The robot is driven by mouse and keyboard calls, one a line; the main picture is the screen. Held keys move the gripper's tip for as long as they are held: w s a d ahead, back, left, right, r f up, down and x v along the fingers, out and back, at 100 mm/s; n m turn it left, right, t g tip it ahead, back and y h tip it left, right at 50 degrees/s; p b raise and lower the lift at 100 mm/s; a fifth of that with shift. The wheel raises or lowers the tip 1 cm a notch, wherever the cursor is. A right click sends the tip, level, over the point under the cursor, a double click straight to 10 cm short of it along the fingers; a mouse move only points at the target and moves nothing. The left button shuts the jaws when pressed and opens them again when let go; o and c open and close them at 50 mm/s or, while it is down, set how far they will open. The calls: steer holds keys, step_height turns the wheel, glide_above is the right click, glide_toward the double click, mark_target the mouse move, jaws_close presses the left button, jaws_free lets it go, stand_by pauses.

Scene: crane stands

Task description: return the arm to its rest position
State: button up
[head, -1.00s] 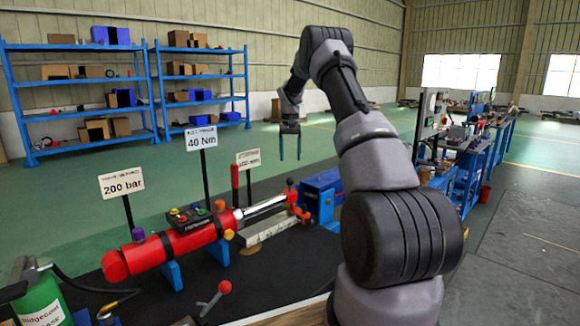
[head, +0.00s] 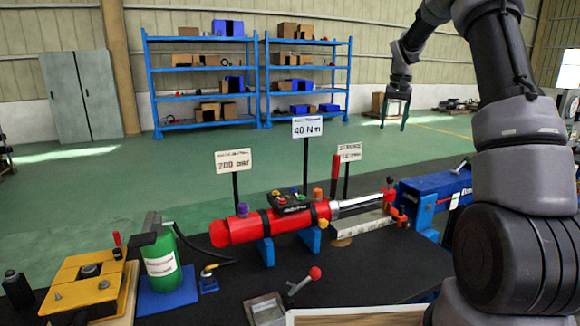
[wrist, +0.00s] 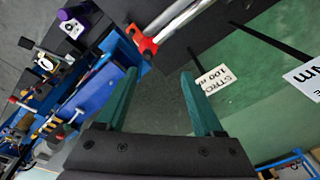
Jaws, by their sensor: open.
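My gripper (head: 395,110) is open and empty. It hangs in the air at the upper right of the head view, in front of the open green floor behind the bench. My dark grey arm rises at the right edge of the head view and bends over toward the gripper. In the wrist view the two green fingers of the gripper (wrist: 158,100) stand apart with nothing between them. The bench with the red cylinder (head: 275,225) lies below the gripper, and the gripper touches nothing that I can see.
Sign posts stand behind the cylinder, the tallest with a 40 Nm sign (head: 307,127). A blue machine (head: 430,195) sits right of it. A green bottle (head: 160,262) and a yellow block (head: 88,290) are at the left. Blue shelves (head: 205,122) stand far back. The floor between is clear.

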steer(key=s+a+r+t, duration=0.1)
steer(key=s+a+r, duration=0.4)
steer(key=s, duration=0.4)
steer(key=s+a+r+t, duration=0.2)
steer(key=s+r, duration=0.6)
steer(key=s, duration=0.2)
steer(key=s+a+f+t+y, duration=0.1)
steer(key=s+a, duration=0.1)
steer(key=s, duration=0.8)
steer(key=s+a+f+t, duration=0.1)
steer(key=s+a, duration=0.1)
steer(key=s, duration=0.8)
steer(key=shift+s+a+f+t+y, duration=0.35)
steer(key=shift+a+t+y, duration=0.05)
